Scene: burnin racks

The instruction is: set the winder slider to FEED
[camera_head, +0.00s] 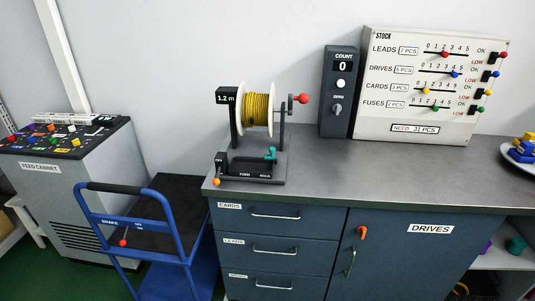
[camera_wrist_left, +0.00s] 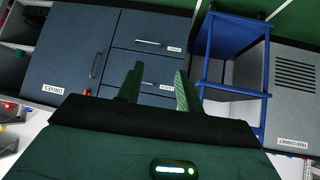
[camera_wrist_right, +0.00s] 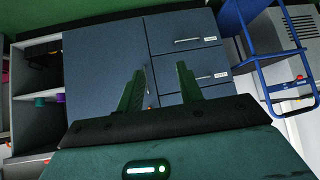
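The winder (camera_head: 258,128) stands on the counter's left end, with a spool of yellow cable (camera_head: 257,109) and a red-knobbed crank (camera_head: 301,99). On its dark base is a slider track with a teal slider knob (camera_head: 270,154) near the right end. Small labels sit below the track; the middle one seems to read FEED, the right one is too small to read surely. An orange knob (camera_head: 217,182) is at the base's front left corner. My left gripper (camera_wrist_left: 158,82) and right gripper (camera_wrist_right: 160,78) are open and empty, seen only in their wrist views, away from the winder.
The grey counter (camera_head: 370,175) is clear right of the winder. A count box (camera_head: 340,92) and stock board (camera_head: 430,85) stand behind. A blue trolley (camera_head: 150,215) and feed cabinet (camera_head: 85,185) are at left. A plate of blocks (camera_head: 518,152) is at the right edge.

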